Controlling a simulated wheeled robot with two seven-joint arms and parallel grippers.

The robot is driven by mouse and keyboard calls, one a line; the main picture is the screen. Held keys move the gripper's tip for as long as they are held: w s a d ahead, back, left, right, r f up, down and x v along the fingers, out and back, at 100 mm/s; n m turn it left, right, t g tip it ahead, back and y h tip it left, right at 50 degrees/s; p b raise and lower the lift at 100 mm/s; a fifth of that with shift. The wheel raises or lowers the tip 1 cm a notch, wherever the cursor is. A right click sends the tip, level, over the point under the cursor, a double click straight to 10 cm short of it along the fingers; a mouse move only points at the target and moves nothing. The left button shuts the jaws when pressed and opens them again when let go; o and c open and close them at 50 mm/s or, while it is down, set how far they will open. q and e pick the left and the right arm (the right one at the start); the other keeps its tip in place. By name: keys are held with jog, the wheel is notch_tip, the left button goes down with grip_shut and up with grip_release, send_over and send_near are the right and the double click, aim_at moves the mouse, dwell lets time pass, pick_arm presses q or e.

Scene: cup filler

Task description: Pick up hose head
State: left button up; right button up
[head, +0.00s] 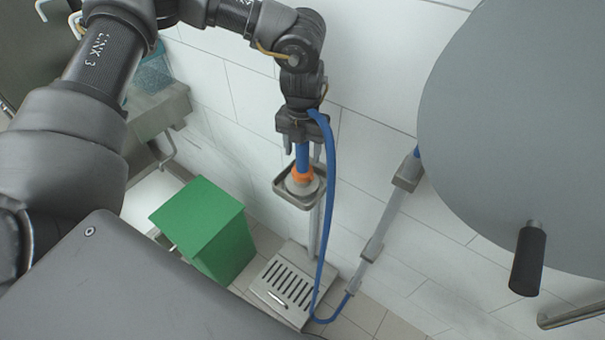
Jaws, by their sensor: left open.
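The hose head (303,182) has an orange collar and a pale round end. It sits in a square metal holder (284,200) on a thin upright pole. A blue hose (331,200) loops from its top down to the floor. My left gripper (302,148) is directly above the holder, pointing down. Its fingers are open on both sides of the blue upper part of the hose head. Whether they touch it I cannot tell. My right gripper is not in view.
A green box (208,232) stands left of the pole. A slotted metal drain plate (281,287) lies on the floor below. A clear pipe (384,230) runs along the white tiled wall. A large grey round surface with a black handle (527,258) fills the right side.

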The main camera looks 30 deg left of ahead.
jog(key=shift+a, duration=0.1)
